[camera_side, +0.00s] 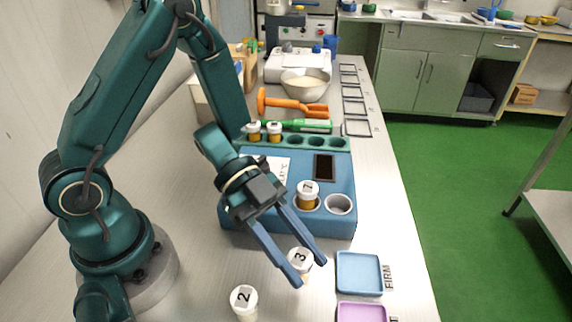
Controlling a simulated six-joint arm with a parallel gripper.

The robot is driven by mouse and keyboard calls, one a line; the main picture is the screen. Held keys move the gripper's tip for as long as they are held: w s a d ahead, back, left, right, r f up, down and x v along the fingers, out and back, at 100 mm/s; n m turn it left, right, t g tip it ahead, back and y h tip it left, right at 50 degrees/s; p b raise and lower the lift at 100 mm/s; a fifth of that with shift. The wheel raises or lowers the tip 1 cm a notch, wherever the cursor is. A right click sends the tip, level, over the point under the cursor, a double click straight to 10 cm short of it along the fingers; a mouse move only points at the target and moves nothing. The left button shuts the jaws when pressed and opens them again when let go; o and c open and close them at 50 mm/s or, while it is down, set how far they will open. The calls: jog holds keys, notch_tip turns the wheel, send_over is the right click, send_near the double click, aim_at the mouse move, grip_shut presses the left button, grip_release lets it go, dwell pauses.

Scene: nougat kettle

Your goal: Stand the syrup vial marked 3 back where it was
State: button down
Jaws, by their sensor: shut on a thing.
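The syrup vial marked 3 (300,258), white-capped, is between the fingers of my gripper (311,272), which is shut on it. It looks upright, low over or on the table; I cannot tell if its base touches. The vial marked 2 (243,300) stands on the table to the left, nearer the camera. Another vial with amber contents, its mark seemingly 1 (308,192), sits in a well of the blue block (340,226). The well to its right (338,204) is empty. A green rack (346,143) behind holds two vials at its left and has empty holes to the right.
A blue tray labelled FIRM (359,273) and a purple tray (361,312) lie right of my gripper. Behind the rack are a green tube (305,126), an orange tool (290,105) and a bowl (305,84). Several dark frames (357,128) line the right table edge.

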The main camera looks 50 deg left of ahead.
jog(key=shift+c, duration=2.2)
grip_release()
jog(key=shift+f, duration=0.35)
jog(key=shift+r, duration=0.15)
